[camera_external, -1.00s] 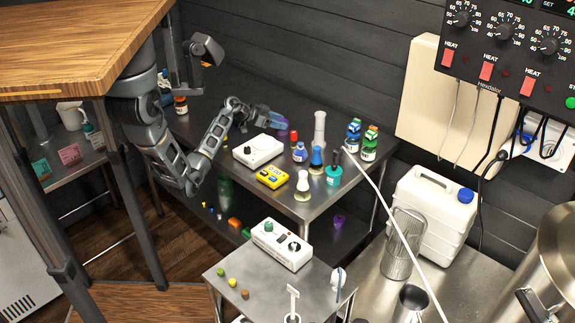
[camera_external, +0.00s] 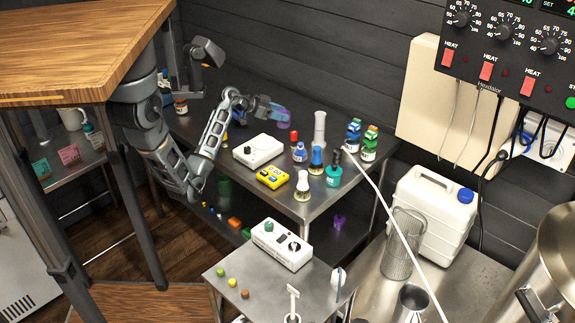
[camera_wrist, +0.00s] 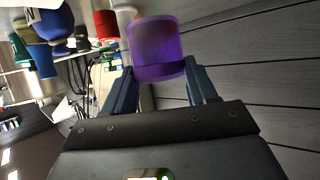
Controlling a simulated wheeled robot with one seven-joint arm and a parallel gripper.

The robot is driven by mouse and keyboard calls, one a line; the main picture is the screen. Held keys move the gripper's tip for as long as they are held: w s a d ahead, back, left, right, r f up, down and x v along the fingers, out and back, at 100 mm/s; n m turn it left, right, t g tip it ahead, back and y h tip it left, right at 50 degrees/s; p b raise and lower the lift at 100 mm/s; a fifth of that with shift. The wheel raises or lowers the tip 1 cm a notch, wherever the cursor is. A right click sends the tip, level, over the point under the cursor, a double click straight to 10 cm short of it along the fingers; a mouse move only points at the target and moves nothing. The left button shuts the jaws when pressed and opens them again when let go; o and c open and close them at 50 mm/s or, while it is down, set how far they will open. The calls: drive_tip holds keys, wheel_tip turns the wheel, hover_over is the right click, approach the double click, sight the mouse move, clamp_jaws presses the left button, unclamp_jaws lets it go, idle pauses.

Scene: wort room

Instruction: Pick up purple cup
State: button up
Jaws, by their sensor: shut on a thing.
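The purple cup (camera_wrist: 158,50) is a translucent purple cylinder, held between the two blue-grey fingers of my gripper (camera_wrist: 160,85) in the wrist view. In the external view my gripper (camera_external: 272,109) is over the back of the metal table, with the cup (camera_external: 284,118) at its tip. The cup lies tilted along the line of the gripper. I cannot tell clearly from the external view how far it is above the table.
A white device (camera_external: 259,151), a yellow meter (camera_external: 272,177), a tall white bottle (camera_external: 319,129) and several colored bottles stand on the metal table (camera_external: 312,205). The dark plank wall (camera_external: 290,60) is close behind my gripper. A second purple item (camera_external: 339,221) is on the lower shelf.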

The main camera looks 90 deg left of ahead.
drive_tip(key=d+r, duration=0.4)
drive_tip(key=d, duration=0.3)
drive_tip(key=shift+w, duration=0.35)
drive_tip(key=shift+r, duration=0.1)
